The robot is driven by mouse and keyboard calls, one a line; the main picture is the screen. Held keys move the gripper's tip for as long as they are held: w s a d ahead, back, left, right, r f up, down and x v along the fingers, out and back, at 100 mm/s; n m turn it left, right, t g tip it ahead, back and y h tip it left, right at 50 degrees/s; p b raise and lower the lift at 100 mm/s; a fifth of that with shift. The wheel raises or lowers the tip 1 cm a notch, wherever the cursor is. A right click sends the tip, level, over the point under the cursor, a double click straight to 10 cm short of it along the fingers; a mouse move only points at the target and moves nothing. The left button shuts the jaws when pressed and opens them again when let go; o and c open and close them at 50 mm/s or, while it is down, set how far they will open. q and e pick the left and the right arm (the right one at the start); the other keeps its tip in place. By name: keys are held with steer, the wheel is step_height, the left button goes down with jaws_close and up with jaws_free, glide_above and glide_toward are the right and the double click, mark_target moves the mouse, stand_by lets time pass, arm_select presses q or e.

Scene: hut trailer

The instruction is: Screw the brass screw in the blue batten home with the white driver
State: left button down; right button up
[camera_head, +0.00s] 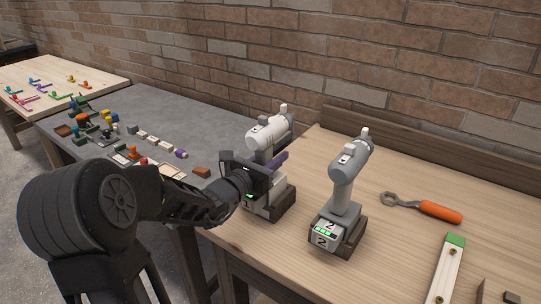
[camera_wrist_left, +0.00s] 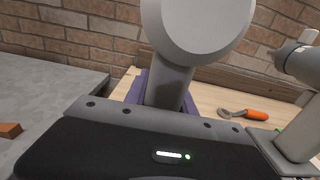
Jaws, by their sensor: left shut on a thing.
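The white driver (camera_head: 268,137) stands upright at the left end of the wooden bench, on a dark base marked 1. My left gripper (camera_head: 272,166) is shut around its handle, with purple fingers on it. In the left wrist view, the driver's handle (camera_wrist_left: 168,88) rises between the fingers and its pale body is cut off by the top edge. A pale batten (camera_head: 443,275) with a green end and brass-coloured screw heads lies at the front right. I see no blue batten. My right gripper is not in view.
A grey driver (camera_head: 350,162) marked 2 stands just right of the white one. An orange-handled wrench (camera_head: 428,208) lies behind the batten. A grey table (camera_head: 190,108) with several small parts adjoins on the left. A brick wall (camera_head: 400,60) closes the back.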

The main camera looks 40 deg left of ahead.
mark_target(277, 119)
arm_select(q)
step_height(277, 119, up, 10)
steer(key=shift+r, duration=0.15)
stand_by(0.3)
stand_by(0.6)
